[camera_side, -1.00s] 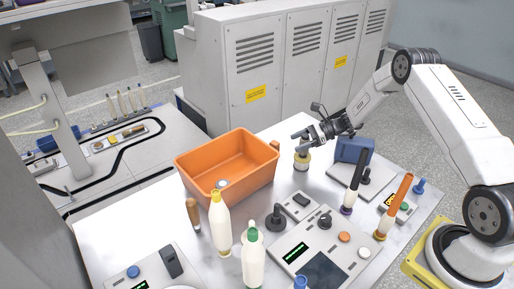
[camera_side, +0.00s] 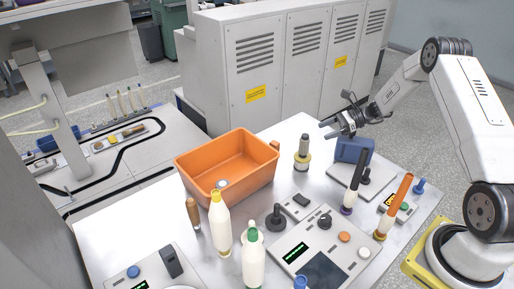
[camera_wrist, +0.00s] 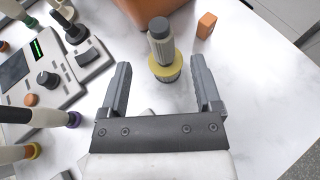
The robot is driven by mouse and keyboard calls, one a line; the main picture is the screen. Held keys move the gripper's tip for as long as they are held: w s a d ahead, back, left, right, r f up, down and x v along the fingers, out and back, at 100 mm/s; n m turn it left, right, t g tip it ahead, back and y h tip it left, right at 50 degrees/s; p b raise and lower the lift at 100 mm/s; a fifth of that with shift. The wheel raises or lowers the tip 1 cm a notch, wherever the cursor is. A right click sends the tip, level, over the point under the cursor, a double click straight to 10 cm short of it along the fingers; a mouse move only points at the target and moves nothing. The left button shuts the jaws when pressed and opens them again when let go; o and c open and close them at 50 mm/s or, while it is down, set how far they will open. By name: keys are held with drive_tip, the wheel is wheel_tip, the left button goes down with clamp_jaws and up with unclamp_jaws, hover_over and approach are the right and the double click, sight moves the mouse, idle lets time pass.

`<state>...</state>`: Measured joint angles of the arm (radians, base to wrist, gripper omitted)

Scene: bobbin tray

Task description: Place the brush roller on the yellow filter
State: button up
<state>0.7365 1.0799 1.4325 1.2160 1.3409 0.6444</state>
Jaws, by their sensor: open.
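The brush roller (camera_side: 304,144) is a grey cylinder with a dark top. It stands upright on the yellow filter (camera_side: 301,166), a short yellow-rimmed piece on the white table. The wrist view shows the roller (camera_wrist: 161,42) resting on the filter (camera_wrist: 166,72), just ahead of my fingers. My gripper (camera_side: 325,130) is open and empty, above and to the right of the roller in the side view. In the wrist view both fingers of my gripper (camera_wrist: 160,70) are spread, with the roller apart from them. The underside of the roller is hidden by the contact.
An orange bin (camera_side: 228,168) stands left of the filter, with a small orange block (camera_wrist: 206,25) near it. A blue box (camera_side: 354,150) is on the right. Bottles and control panels (camera_side: 322,252) fill the front. Clear table surrounds the filter.

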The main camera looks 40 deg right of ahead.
drive_tip(key=shift+v, duration=1.05)
drive_tip(key=shift+a, duration=0.1)
drive_tip(key=s+a+r+n+g+h, duration=0.2)
drive_tip(key=s+a+n+h, duration=0.3)
drive_tip(key=s+a+n, duration=0.4)
drive_tip(key=s+a+r+n+g+h, duration=0.2)
drive_tip(key=s+a+r+n+h, duration=0.3)
drive_tip(key=s+a+n, duration=0.4)
drive_tip(key=a+n+h, duration=0.1)
drive_tip(key=a+n, duration=0.3)
drive_tip(key=n, duration=0.2)
drive_tip(key=shift+a+n+g, duration=0.3)
drive_tip(key=shift+n, duration=0.1)
